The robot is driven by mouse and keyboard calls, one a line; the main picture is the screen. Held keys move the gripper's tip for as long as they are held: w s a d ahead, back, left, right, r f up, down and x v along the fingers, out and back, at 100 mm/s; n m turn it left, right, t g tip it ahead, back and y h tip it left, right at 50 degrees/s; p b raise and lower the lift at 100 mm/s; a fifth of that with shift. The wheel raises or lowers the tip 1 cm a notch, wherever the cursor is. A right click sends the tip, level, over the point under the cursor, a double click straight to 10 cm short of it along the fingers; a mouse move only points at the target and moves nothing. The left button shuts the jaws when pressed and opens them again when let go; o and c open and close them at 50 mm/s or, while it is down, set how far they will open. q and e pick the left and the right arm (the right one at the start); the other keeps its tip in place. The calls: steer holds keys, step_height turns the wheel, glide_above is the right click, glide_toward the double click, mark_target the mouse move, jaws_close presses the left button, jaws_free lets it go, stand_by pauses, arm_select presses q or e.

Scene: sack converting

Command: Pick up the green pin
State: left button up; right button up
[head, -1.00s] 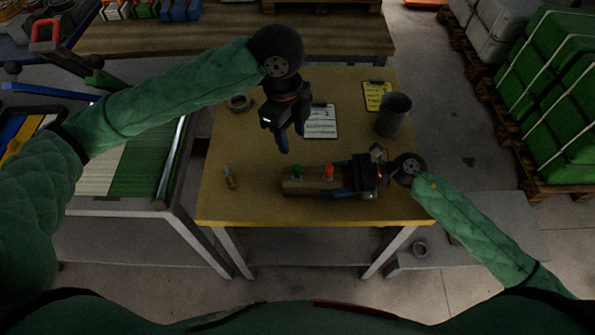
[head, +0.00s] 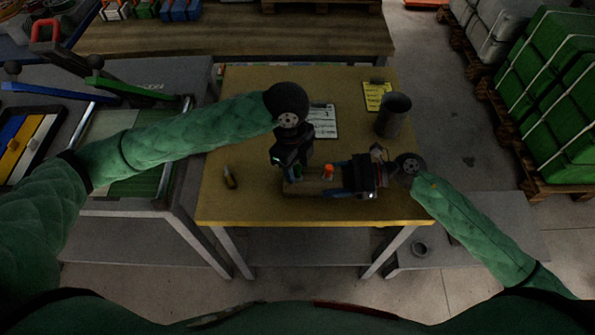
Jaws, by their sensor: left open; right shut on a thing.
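The green pin (head: 297,174) stands in the left part of a wooden block (head: 308,188) on the yellow-topped table (head: 255,208). Only a little of it shows, because my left gripper (head: 293,174) is over it. That gripper is open and points down, its fingers close to the pin; I cannot tell whether they touch it. An orange-red pin (head: 328,171) stands in the same block to the right. My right gripper (head: 338,186) is shut on the block at its right end.
A small brownish object (head: 230,177) lies left of the block. A dark cup (head: 393,115), a white clipboard sheet (head: 322,121) and a yellow one (head: 377,96) are farther back. The front left of the table is clear.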

mark_target(297, 166)
arm_select(q)
steer(key=shift+f, duration=0.25)
jaws_close()
steer(key=shift+r, duration=0.15)
step_height(297, 166, up, 10)
steer(key=shift+f, duration=0.1)
stand_by(0.4)
stand_by(0.4)
arm_select(e)
steer(key=o, duration=1.3)
arm_select(q)
steer(key=shift+f, duration=0.1)
arm_select(e)
steer(key=shift+d, duration=0.1)
